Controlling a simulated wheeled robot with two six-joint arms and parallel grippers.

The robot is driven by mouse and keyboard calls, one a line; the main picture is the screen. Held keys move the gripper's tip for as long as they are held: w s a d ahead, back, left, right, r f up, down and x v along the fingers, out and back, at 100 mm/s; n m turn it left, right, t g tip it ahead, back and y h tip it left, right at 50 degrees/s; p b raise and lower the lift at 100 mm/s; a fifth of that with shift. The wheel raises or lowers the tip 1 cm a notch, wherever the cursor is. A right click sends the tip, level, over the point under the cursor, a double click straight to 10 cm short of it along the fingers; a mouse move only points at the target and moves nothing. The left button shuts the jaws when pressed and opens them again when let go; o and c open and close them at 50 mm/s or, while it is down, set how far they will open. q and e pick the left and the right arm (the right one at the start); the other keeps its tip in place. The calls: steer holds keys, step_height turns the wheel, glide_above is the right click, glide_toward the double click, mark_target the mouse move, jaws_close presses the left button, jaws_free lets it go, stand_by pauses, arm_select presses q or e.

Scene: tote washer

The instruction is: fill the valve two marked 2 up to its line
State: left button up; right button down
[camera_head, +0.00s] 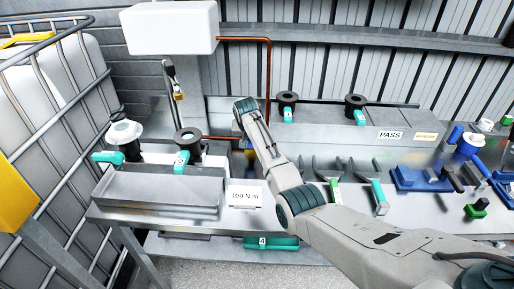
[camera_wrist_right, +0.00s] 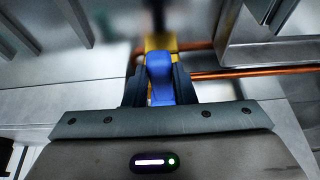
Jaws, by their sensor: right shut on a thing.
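The valve marked 2 (camera_head: 181,160) has a teal handle with a white label and a black round top (camera_head: 188,136). It stands at the back of a grey metal trough at the left. Its fill line and level cannot be made out. My right gripper (camera_wrist_right: 160,82) is shut on a blue handle (camera_wrist_right: 161,78) in the right wrist view. The handle sits in front of a yellow part (camera_wrist_right: 160,43) beside a copper pipe (camera_wrist_right: 250,73). In the head view my right arm hides most of this grip. My left gripper is not in view.
A white tank (camera_head: 170,28) hangs above, with a copper pipe (camera_head: 268,75) running down from it. A dark spout-like part with a brass end (camera_head: 179,95) is above valve 2. A white-topped valve (camera_head: 124,133) stands left of it. Tools and blue fixtures (camera_head: 422,180) lie right.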

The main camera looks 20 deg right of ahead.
steer(key=c, duration=1.2)
jaws_free()
steer(key=b+v, duration=0.2)
steer(key=v, duration=0.8)
steer(key=shift+r+b, duration=0.4)
